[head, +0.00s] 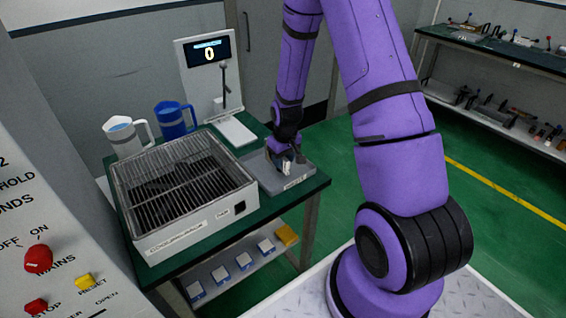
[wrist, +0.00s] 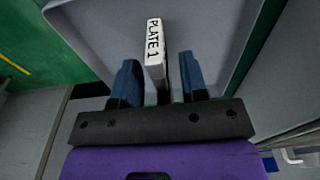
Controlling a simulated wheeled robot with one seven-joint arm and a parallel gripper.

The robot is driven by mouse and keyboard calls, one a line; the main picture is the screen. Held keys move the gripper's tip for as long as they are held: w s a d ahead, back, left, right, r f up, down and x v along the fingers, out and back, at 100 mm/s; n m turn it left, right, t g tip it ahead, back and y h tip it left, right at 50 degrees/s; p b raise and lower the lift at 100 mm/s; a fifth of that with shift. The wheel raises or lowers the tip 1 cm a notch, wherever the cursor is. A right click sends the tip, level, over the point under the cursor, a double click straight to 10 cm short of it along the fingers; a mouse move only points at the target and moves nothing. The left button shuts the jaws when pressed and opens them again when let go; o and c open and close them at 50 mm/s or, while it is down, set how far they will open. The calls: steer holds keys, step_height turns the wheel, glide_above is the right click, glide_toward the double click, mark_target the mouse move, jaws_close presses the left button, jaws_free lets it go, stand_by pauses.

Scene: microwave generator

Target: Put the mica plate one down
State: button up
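Mica plate one shows in the wrist view as a white tab (wrist: 154,42) lettered "PLATE 1", with a thin dark edge running back between my fingers. In the head view its small white end (head: 287,168) shows under my gripper (head: 279,158), over the grey tray (head: 263,179) on the green bench. In the wrist view my gripper's two blue fingers (wrist: 159,82) stand apart, one on each side of the plate. A gap shows on the right side and a narrower one on the left. The plate's lower part is hidden, so whether it touches the tray is unclear.
A wire-topped box (head: 190,225) stands left of the tray on the green bench (head: 318,183). Behind are a white jug (head: 124,138), a blue jug (head: 172,122) and a scale-like stand (head: 209,60) reading 0. A control panel (head: 60,240) is at the near left.

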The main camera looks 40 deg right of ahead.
steer(key=s+a+r+t, duration=0.1)
steer(key=s+a+r, duration=0.1)
steer(key=r, duration=0.8)
steer(key=s+a+r, duration=0.1)
steer(key=s+r, duration=0.1)
steer(key=r, duration=0.9)
steer(key=s+a+r+t, duration=0.1)
steer(key=s+a+r, duration=0.3)
steer(key=s+r, duration=0.5)
steer(key=s+a+r+t, duration=0.2)
steer(key=s+a+r, duration=0.1)
steer(key=s+r, duration=0.6)
steer(key=shift+s+a, duration=0.35)
steer(key=shift+s, duration=1.65)
